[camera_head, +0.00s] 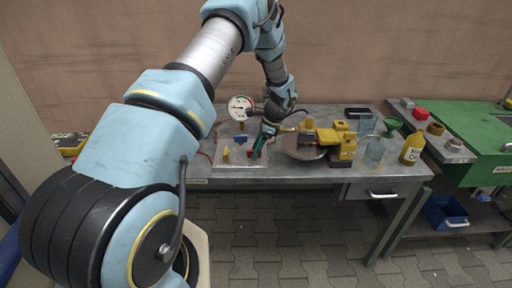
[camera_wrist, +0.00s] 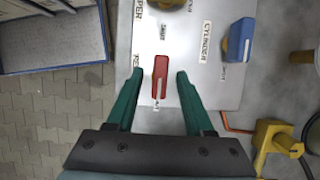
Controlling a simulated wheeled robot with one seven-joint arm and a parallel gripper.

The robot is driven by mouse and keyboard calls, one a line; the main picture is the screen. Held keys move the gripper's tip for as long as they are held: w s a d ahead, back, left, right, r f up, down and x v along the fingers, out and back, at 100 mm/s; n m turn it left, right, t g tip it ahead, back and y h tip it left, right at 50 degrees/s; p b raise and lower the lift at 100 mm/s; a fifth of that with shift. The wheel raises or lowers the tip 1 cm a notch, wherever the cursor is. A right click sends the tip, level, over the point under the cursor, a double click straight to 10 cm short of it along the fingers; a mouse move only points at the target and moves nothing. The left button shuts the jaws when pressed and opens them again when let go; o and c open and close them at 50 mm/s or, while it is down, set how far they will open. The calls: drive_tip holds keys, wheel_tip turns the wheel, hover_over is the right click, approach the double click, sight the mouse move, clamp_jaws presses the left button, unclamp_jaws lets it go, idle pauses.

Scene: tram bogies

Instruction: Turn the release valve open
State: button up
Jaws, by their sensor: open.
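A red lever handle (camera_wrist: 160,77) sits on a pale panel (camera_wrist: 205,85) with printed labels, one partly hidden near the lever. In the wrist view, my gripper (camera_wrist: 158,72) has its two green fingers apart, one on each side of the red lever, with gaps on both sides. The lever lies lengthwise between the fingers; I cannot tell how high the fingertips are above the panel. A blue handle (camera_wrist: 240,40) stands to the right by the label CYLINDER. In the head view my gripper (camera_head: 259,149) is over the panel's right part, and the red lever is small there.
A round gauge (camera_head: 241,108) stands behind the panel. An orange cable (camera_wrist: 235,130) runs beside the panel.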

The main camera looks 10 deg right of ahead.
drive_tip(key=shift+a+f, duration=0.1)
clamp_jaws()
idle(0.4)
